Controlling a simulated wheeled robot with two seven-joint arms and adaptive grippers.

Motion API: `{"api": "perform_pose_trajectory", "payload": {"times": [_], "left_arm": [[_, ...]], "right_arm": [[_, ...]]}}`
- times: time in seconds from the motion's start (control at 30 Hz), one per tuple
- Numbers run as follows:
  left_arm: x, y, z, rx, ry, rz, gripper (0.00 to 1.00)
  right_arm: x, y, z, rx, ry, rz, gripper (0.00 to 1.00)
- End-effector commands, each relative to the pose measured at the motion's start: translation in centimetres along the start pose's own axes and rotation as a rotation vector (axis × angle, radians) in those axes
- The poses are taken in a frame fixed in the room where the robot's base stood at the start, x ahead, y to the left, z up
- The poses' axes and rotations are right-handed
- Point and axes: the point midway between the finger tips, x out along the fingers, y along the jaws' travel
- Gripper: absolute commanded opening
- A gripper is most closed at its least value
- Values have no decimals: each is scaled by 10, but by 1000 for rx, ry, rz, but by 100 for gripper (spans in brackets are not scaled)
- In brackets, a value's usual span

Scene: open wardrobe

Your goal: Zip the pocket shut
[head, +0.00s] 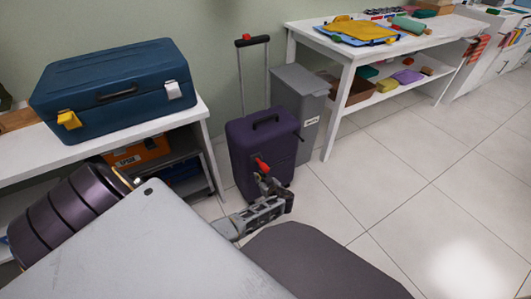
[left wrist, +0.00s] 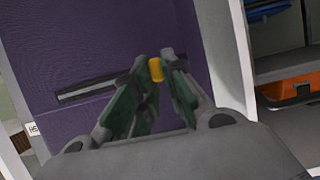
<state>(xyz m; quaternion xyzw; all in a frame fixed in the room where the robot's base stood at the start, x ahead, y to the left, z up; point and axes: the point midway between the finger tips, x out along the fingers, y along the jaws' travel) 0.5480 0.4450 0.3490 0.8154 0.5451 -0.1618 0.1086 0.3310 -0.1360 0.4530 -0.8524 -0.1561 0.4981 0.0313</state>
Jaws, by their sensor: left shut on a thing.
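A purple suitcase (head: 262,140) stands upright on the floor with its long handle raised. In the left wrist view its purple front (left wrist: 65,45) fills the left and middle, crossed by a narrow dark pocket slot (left wrist: 85,93) with a pale edge. My left gripper (head: 266,182) is at the suitcase front; in the left wrist view its fingers (left wrist: 155,78) are shut on a small yellow zip pull (left wrist: 155,69) near the slot's right end. The fingers hide part of the slot. A red tab (head: 262,163) shows just above the fingers in the head view. My right gripper is not in view.
A grey bin (head: 299,105) stands right beside the suitcase. A white bench with a blue case (head: 115,85) is at left, an orange toolbox (head: 138,152) beneath. A white table (head: 330,48) stands at right. The tiled floor (head: 430,190) at right is clear.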

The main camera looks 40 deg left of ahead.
Motion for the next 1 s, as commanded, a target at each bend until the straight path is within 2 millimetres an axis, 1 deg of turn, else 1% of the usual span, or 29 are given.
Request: {"api": "perform_pose_trajectory", "payload": {"times": [0.03, 0.2, 0.57, 0.6, 0.77, 1.0], "left_arm": [[0, -8, 1, 3, -3, -2, 0], [0, -20, 1, 3, -3, -2, 0], [0, -25, 2, 3, -1, -7, 0], [0, -25, 2, 4, -1, -7, 14], [0, -25, 2, 4, -1, -7, 34], [0, -23, 0, 2, 0, -3, 34]], "right_arm": [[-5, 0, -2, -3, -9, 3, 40], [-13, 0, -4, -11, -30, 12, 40], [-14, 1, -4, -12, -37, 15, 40], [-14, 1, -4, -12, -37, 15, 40], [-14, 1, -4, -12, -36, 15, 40], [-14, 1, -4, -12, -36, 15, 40]]}}
